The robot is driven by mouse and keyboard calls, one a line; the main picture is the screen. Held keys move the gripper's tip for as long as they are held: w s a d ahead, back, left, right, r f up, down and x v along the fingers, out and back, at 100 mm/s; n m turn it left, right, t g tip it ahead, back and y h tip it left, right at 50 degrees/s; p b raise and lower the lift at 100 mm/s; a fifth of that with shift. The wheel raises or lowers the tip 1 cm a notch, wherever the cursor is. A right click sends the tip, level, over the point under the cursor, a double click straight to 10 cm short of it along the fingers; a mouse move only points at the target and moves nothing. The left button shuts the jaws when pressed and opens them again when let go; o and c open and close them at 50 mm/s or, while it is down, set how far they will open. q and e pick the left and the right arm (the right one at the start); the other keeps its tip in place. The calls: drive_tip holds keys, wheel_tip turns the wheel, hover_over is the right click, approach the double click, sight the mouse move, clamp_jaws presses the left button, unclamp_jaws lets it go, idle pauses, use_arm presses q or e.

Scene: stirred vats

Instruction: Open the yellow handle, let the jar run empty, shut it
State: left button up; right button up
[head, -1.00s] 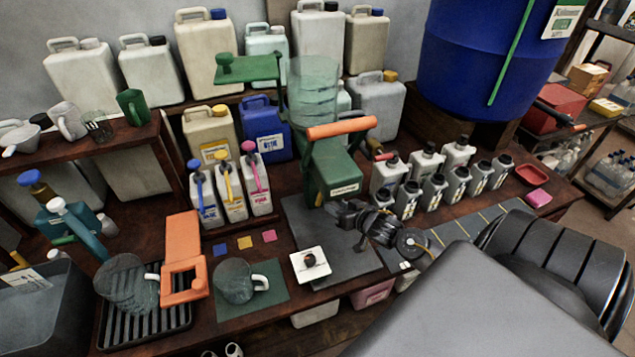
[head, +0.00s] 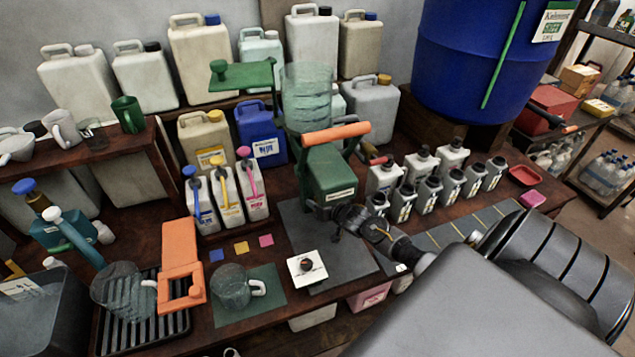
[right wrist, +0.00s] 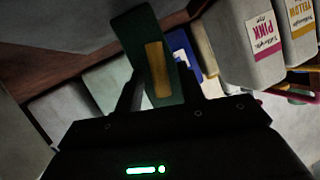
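The clear jar (head: 307,90) stands upright above the green machine (head: 330,172), which has an orange bar across its front. I cannot tell how much liquid is in the jar. My right gripper (head: 340,218) is low at the front of the green machine in the head view, partly hidden by its own wrist. In the right wrist view a yellow handle (right wrist: 158,70) on a green part shows between the fingers of my right gripper (right wrist: 160,80). The fingers are apart, with gaps beside the handle. The handle is hidden in the head view. My left gripper is not in view.
A clear mug (head: 232,287) stands on a green mat (head: 265,305). A white square with a dark knob (head: 307,268) lies on the grey mat in front of the machine. Small bottles (head: 430,190) stand close on the right, pump bottles (head: 225,195) on the left.

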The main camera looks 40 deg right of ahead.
clamp_jaws()
drive_tip(key=m, duration=0.1)
drive_tip(key=m+t+y+b, duration=0.1)
drive_tip(key=shift+d+f+m+t, duration=0.15)
drive_tip(key=shift+f+m+t, duration=0.15)
drive_tip(key=shift+m, duration=0.1)
drive_tip(key=m+b, duration=0.1)
drive_tip(key=m+t+y+b, duration=0.1)
drive_tip(key=shift+s+d+f+m, duration=0.1)
drive_tip(key=shift+d+f+m, duration=0.1)
drive_tip(key=shift+m, duration=0.2)
drive_tip(key=m+t+b, duration=0.1)
drive_tip(key=m+t+y+b, duration=0.1)
drive_tip(key=m, duration=0.1)
drive_tip(key=shift+f+m, duration=0.2)
drive_tip(key=shift+m, duration=0.1)
drive_tip(key=shift+m+t+b, duration=0.8)
drive_tip(key=shift+m, duration=0.7)
